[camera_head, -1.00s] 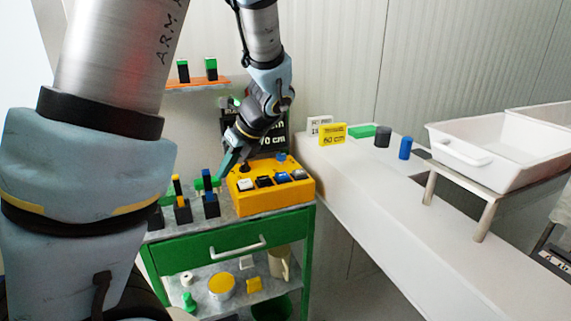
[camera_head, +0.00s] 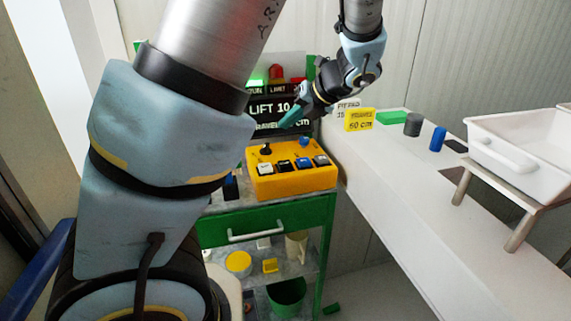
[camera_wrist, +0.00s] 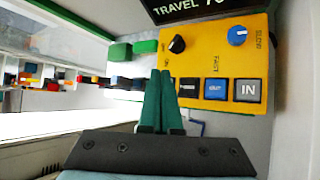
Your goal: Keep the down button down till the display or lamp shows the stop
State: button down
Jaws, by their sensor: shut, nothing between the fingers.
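The yellow control box (camera_head: 290,185) stands on the green cart, with a row of buttons, a black knob (camera_head: 266,150) and a blue knob (camera_head: 304,141). In the wrist view a blue button (camera_wrist: 215,90) reads OUT and a grey one (camera_wrist: 247,90) reads IN; another is only partly readable. I cannot tell which button is down. The black display (camera_head: 268,112) reads LIFT and TRAVEL, partly hidden by my gripper. Above it, the green lamp (camera_head: 257,78) glows and the red lamp (camera_head: 276,72) looks unlit. My gripper (camera_head: 291,118) is shut and empty, above the box and apart from it.
A yellow card (camera_head: 359,120) reading 60 cm stands on the white counter (camera_head: 400,185) at right, with a green block, a grey cylinder and a blue cylinder. A white tray (camera_head: 520,150) is on a stand. Small blocks stand left of the box.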

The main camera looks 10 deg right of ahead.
jog(key=b, duration=0.7)
send_over(288, 165)
notch_tip(288, 165, down, 7)
jog(key=shift+r, duration=0.1)
jog(key=shift+f, duration=0.9)
dwell(0.8)
jog(key=shift+f, duration=0.4)
